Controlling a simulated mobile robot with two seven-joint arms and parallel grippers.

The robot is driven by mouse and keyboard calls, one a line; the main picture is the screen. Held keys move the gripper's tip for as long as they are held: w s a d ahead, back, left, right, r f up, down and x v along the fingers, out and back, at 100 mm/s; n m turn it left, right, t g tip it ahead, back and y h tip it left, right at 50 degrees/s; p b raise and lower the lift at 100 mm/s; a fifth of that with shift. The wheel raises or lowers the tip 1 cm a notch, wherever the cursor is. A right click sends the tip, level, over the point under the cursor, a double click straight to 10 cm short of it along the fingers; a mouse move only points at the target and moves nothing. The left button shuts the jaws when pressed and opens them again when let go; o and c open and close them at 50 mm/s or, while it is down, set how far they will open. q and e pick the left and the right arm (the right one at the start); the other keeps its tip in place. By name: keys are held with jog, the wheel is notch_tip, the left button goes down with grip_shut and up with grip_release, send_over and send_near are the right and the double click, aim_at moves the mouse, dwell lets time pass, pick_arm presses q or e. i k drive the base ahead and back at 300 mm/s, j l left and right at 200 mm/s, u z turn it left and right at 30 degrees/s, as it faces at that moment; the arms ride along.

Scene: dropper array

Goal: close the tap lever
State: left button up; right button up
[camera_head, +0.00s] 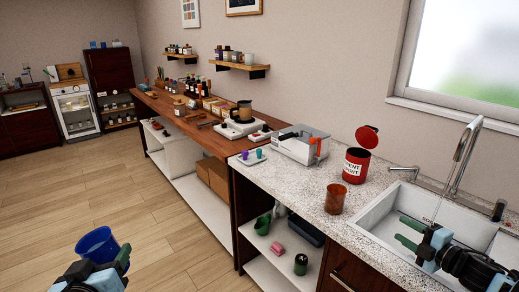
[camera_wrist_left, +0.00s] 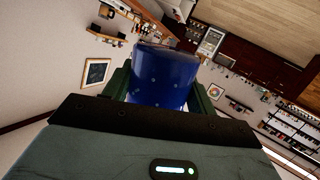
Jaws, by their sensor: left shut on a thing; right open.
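The tap (camera_head: 466,150) is a tall curved silver spout behind the white sink (camera_head: 378,213) at the right of the head view. A short silver bar (camera_head: 404,169) juts out left of its base; it looks like the tap lever, but I cannot be sure. My right gripper (camera_head: 404,232) is open and empty over the sink, in front of the tap and apart from it. My left gripper (camera_head: 118,263) is shut on a blue cup (camera_head: 97,244) at the lower left. The cup also fills the middle of the left wrist view (camera_wrist_left: 160,80), between the green fingers.
A red canister (camera_head: 355,166) with its lid raised and an amber cup (camera_head: 335,199) stand on the speckled counter (camera_head: 298,190) left of the sink. A grey box-shaped device (camera_head: 300,147) stands further back. A small dark cylinder (camera_head: 498,211) is right of the tap.

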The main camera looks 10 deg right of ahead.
aim_at(415, 170)
jog(key=i+l, duration=0.25)
jog(key=l, duration=0.15)
jog(key=i+l, duration=0.25)
jog(key=l, duration=0.2)
jog(key=i+l, duration=0.3)
jog(key=l, duration=0.1)
